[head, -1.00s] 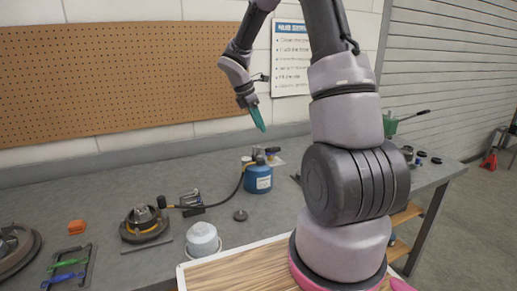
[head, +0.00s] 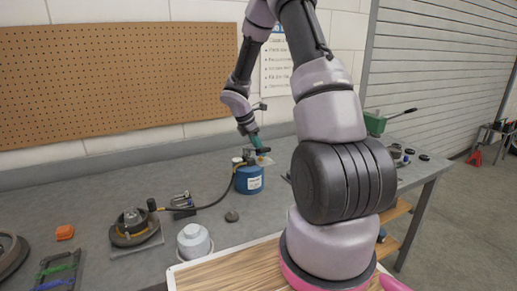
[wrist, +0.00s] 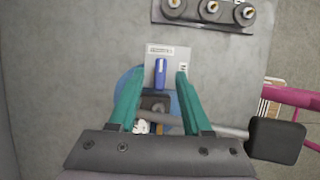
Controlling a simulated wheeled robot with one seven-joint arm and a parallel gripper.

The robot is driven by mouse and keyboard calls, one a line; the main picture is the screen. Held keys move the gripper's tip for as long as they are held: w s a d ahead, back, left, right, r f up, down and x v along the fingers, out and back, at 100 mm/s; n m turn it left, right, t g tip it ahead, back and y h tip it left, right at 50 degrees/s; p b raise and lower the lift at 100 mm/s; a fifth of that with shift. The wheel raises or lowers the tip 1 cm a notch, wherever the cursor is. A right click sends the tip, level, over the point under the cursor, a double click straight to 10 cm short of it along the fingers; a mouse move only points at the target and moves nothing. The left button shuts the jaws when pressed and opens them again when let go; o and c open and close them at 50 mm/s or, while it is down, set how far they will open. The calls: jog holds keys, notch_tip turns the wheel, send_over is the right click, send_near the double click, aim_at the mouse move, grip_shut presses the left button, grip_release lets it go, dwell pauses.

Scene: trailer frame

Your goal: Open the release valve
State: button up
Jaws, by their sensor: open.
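A blue canister (head: 249,182) stands upright on the grey bench, with a black hose running left from its top. In the wrist view, a blue lever (wrist: 160,73) lies over a pale labelled plate (wrist: 181,54), with a dark fitting (wrist: 155,104) below it. I cannot tell for sure which part is the release valve. My gripper (wrist: 158,75) is open, its teal fingers on either side of the blue lever. In the head view my gripper (head: 257,146) points down just above the canister's top. Contact cannot be told. Much of the canister is hidden by my fingers and palm.
A white domed part (head: 194,241) and a small dark disc (head: 232,216) lie in front of the canister. A dark block with several round fittings (wrist: 210,12) is at the wrist view's top.

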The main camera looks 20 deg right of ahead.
grip_shut()
